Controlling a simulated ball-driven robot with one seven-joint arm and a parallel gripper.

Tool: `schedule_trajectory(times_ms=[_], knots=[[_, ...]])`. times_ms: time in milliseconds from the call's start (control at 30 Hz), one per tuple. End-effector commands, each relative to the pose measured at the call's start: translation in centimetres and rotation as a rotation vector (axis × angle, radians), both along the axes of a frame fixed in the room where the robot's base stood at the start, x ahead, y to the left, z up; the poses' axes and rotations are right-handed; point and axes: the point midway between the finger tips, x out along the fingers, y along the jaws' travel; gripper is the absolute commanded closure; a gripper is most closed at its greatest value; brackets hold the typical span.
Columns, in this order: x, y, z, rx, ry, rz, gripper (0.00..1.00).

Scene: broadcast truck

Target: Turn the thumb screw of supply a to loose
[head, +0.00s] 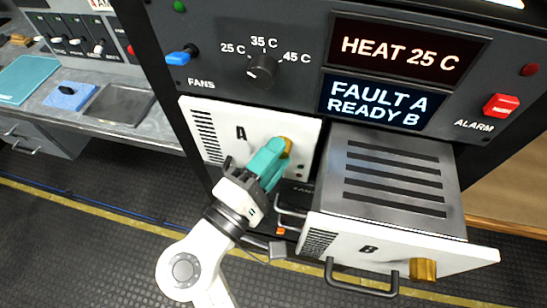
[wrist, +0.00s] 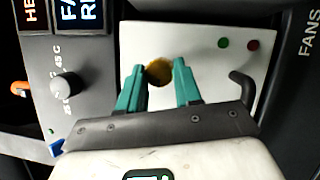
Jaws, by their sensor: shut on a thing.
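Supply A (head: 206,112) is a white-fronted drawer unit marked A, pushed into the rack. Its thumb screw (head: 286,144) is a brass knob at the right of the panel. My gripper (head: 272,152) has teal fingers and is shut on this knob. In the wrist view the knob (wrist: 159,72) sits between the two fingertips (wrist: 160,80), against the white panel. My gripper hides part of the panel and its handle in the head view. Whether the screw is tight or loose cannot be told.
Supply B (head: 440,252) is slid out at the right, with its own brass screw (head: 423,269) and dark handle (head: 362,280).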

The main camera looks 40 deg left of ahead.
Motion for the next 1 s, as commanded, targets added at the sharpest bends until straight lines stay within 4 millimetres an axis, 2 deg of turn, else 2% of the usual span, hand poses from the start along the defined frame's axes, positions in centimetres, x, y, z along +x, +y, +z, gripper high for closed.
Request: schedule_trajectory(times_ms=[700, 1000], knots=[[0.16, -0.29, -0.78, -0.576, -0.35, 0.002, 0.97], [0.19, -0.35, -0.79, -0.764, -0.466, 0.005, 0.97]])
